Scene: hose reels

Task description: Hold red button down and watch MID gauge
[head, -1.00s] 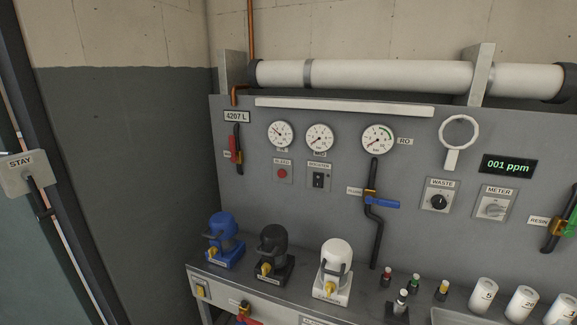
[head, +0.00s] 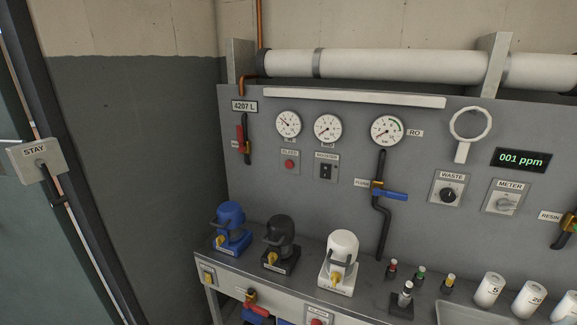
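A small red button (head: 289,164) sits on a light plate on the grey panel, under a label that seems to read BLEED. Above it are two round white gauges, a left gauge (head: 288,124) and a middle gauge (head: 327,128). A larger gauge (head: 387,131) stands to their right beside an RO label. The small captions under the left two gauges are too small to read, so I cannot confirm which is MID. Another red button (head: 316,322) shows partly at the bottom edge. Neither of my grippers is in view.
Blue (head: 231,226), black (head: 280,240) and white (head: 342,256) housings stand on the bench below the panel. A blue-handled valve (head: 389,194) is farther right. A STAY box (head: 36,160) is at left.

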